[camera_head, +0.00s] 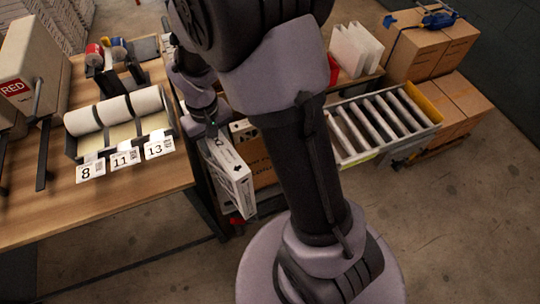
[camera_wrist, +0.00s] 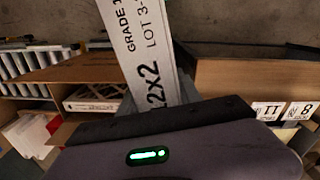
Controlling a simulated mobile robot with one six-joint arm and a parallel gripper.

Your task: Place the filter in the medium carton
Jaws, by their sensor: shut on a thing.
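A flat white boxed filter (camera_head: 232,178) hangs tilted from my gripper (camera_head: 206,132), off the right edge of the wooden table. My gripper is shut on it. In the wrist view the filter (camera_wrist: 145,45) shows its printed edge, with "GRADE", "LOT" and "2x2" readable. A brown carton (camera_head: 263,165) stands just right of the filter, partly hidden by my arm. In the wrist view an open carton (camera_wrist: 85,73) lies left of the filter, with a white printed box (camera_wrist: 95,97) in it. I cannot tell whether the held filter touches the carton, nor which carton size this is.
The wooden table (camera_head: 110,210) holds white rolls (camera_head: 115,112) with cards numbered 8, 11 and 13. Closed brown boxes (camera_head: 425,50) are stacked at the upper right. Bare floor lies in front.

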